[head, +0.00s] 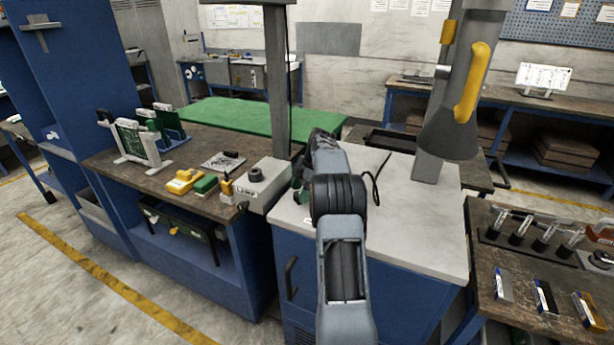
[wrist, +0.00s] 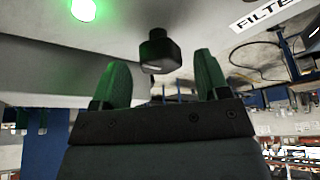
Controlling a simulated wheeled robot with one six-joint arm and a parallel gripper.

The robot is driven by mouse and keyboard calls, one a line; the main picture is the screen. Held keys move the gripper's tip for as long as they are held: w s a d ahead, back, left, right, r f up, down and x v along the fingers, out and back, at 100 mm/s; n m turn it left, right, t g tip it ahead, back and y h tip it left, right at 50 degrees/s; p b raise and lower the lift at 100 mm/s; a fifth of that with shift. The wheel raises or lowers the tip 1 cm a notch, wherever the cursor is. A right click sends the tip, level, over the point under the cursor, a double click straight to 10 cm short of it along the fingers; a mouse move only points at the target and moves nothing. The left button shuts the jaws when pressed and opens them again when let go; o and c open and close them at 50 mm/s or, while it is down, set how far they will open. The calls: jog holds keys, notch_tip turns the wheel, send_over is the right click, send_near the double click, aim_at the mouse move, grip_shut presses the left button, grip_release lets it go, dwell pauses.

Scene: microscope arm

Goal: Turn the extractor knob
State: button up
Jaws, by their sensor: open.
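A dark, blocky knob (wrist: 158,52) stands out from a pale surface in the wrist view. My gripper (wrist: 162,72) is open, with one green finger to each side of the knob in the picture. Gaps show on both sides, and the knob appears just beyond the fingertips; the depth is hard to judge. In the head view, a pale grey box (head: 265,187) with a dark round part (head: 255,174) on top stands left of my arm. My gripper (head: 299,188) is beside the box there, mostly hidden by my arm. I cannot tell whether that round part is the knob.
A green light (wrist: 83,9) glows near the knob, and a "FILTE…" label (wrist: 264,14) is cut off. A grey hood (head: 452,130) with a yellow handle (head: 472,82) hangs right of my arm. Yellow tools (head: 184,181) lie left of the box. The white worktop (head: 425,225) is largely clear.

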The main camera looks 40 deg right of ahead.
jog(key=p+v, duration=0.3)
jog(key=v, duration=1)
notch_tip(320, 180, down, 7)
jog(key=m+h, duration=0.1)
jog(key=m, duration=0.9)
jog(key=s+a+r+m+t+h, duration=0.1)
jog(key=s+a+r+m, duration=0.1)
jog(key=s+a, duration=0.9)
jog(key=s+a+r+m+t+h, duration=0.1)
jog(key=s+a+m+t+h, duration=0.1)
jog(key=s+a, duration=1)
jog(key=shift+s+a+r+m, duration=0.4)
jog(key=shift+a+m, duration=0.1)
jog(key=shift+a, duration=3.95)
